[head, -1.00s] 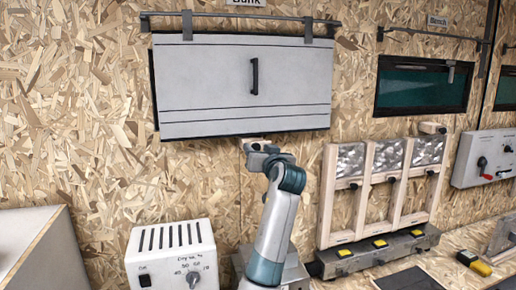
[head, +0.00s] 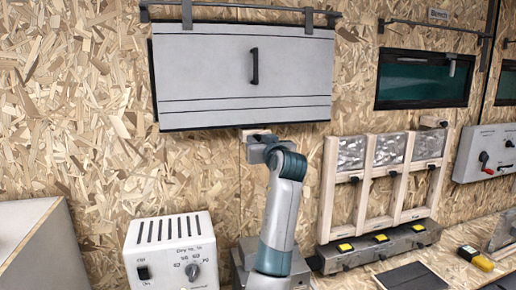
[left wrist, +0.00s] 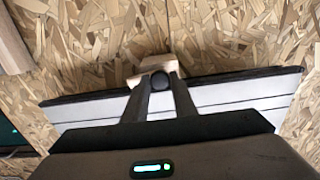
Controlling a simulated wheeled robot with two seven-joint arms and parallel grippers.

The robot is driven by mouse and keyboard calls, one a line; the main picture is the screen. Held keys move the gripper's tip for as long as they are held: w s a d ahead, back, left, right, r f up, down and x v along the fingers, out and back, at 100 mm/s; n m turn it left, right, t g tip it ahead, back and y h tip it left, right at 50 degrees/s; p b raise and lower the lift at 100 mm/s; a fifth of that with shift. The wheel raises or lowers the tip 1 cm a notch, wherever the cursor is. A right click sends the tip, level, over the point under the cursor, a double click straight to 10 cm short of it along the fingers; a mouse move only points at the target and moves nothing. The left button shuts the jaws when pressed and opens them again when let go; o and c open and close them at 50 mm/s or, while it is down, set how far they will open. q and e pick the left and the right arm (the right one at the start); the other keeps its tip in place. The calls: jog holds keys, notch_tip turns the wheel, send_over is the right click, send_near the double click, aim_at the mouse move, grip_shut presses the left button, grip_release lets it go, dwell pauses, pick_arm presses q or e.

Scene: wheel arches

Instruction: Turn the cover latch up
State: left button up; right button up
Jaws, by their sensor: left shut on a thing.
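The white cover (head: 215,75) with a black handle hangs flat against the wall below a rail in the head view. Its lower part also shows in the left wrist view (left wrist: 235,95). The small wooden latch (head: 255,132) sits just under the cover's bottom edge. In the left wrist view the latch (left wrist: 150,68) shows as a pale wood piece behind a dark round knob (left wrist: 160,81). My left gripper (left wrist: 160,90) is shut on the latch, its fingers either side of the knob. In the head view my left gripper (head: 258,142) hides part of the latch. My right gripper is out of view.
A white box with a dial (head: 172,255) stands below left. A wooden rack (head: 368,185) stands right of my arm on a grey base with yellow buttons. A dark window (head: 425,82) and a control box (head: 487,152) are farther right. The wall left of the cover is clear.

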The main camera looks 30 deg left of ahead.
pick_arm(q)
jog(key=n+b, duration=1)
jog(key=n, duration=0.1)
jog(key=shift+n+b, duration=0.3)
jog(key=shift+b, duration=0.1)
jog(key=shift+n, duration=1.2)
jog(key=shift+n+b, duration=0.35)
jog(key=shift+n, duration=0.85)
jog(key=o, duration=1)
jog(key=shift+o, duration=0.2)
